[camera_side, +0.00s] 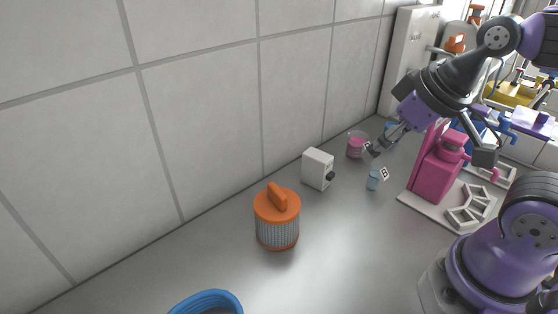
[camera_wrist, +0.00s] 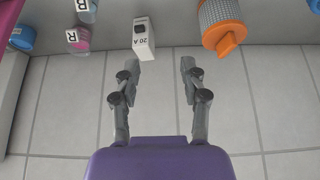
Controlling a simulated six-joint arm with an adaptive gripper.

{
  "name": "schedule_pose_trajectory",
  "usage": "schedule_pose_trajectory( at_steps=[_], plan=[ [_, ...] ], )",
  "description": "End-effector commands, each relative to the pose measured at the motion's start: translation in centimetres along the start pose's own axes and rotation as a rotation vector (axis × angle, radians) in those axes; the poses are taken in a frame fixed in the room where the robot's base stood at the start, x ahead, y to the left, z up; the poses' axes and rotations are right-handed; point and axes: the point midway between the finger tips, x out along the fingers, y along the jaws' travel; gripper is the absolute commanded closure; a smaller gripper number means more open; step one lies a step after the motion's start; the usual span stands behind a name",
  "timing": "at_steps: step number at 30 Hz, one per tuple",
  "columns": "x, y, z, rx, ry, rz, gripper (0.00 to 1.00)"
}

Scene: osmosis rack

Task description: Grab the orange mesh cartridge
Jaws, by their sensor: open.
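The orange mesh cartridge (camera_side: 277,232) stands upright on the grey bench, with an orange cap and handle over a grey mesh body. In the wrist view the cartridge (camera_wrist: 222,20) is at the top right, partly cut off by the frame edge. My gripper (camera_side: 428,152) is raised above the bench, to the right of the cartridge and well apart from it. In the wrist view my gripper (camera_wrist: 160,68) has its two fingers spread, with nothing between them.
A white box (camera_side: 318,168) with a black knob stands between the cartridge and my gripper. Cups of pink (camera_side: 356,146) and blue (camera_side: 373,180) stand beyond. A pink device (camera_side: 438,170) is at right, a blue ring-shaped thing (camera_side: 207,302) in front. A tiled wall runs behind.

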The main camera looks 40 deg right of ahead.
Motion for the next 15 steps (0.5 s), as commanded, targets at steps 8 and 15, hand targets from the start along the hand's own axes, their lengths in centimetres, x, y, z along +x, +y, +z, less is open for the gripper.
schedule_pose_trajectory(
  at_steps=[8, 15],
  plan=[
    [-0.3, -2.1, -2.9, 0.042, -0.115, -0.031, 0.50],
    [1.2, -7.8, -7.7, 0.136, -0.358, -0.014, 0.50]
  ],
)
